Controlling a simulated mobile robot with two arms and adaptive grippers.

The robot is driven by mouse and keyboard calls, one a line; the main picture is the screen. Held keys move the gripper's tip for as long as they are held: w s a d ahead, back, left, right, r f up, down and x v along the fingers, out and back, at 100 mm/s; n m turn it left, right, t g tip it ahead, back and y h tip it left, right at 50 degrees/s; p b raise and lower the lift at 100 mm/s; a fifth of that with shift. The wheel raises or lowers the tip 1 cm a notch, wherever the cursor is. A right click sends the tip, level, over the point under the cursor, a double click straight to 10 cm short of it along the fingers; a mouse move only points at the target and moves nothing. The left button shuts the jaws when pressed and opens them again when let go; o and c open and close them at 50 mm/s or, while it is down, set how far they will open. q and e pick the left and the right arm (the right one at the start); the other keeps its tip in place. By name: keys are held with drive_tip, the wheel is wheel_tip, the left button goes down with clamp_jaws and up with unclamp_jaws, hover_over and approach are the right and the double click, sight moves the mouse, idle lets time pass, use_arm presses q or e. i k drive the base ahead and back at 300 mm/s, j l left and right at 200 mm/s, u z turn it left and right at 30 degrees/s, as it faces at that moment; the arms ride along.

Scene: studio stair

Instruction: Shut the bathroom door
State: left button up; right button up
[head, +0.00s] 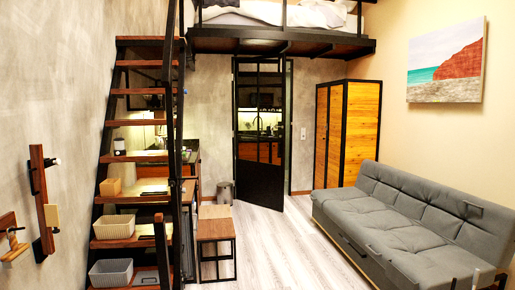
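The door (260,178) with a black frame, glass panes above and a solid dark lower panel stands at the back of the room, in the middle of the head view. I take it for the bathroom door. It looks ajar: its lower right corner comes toward me, and a narrow lit gap shows between its right edge and the right jamb (290,130). A sink tap and counter show in the glass; I cannot tell whether they are behind it or reflected. I cannot make out a handle. Neither of my grippers is in view.
Open stairs (139,92) with a black rail rise at left. A wooden stool (216,229) and a small bin (225,192) stand left of the door. A grey sofa (400,225) and wooden wardrobe (347,135) are at right. Free floor (275,245) leads to the door.

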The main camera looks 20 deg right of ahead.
sight(260, 101)
drive_tip(key=i+l+z, duration=0.25)
drive_tip(key=i, duration=0.25)
drive_tip(key=i+z, duration=0.3)
drive_tip(key=i, duration=0.15)
drive_tip(key=i+z, duration=0.1)
drive_tip(key=i, duration=4.6)
drive_tip(key=l, duration=0.1)
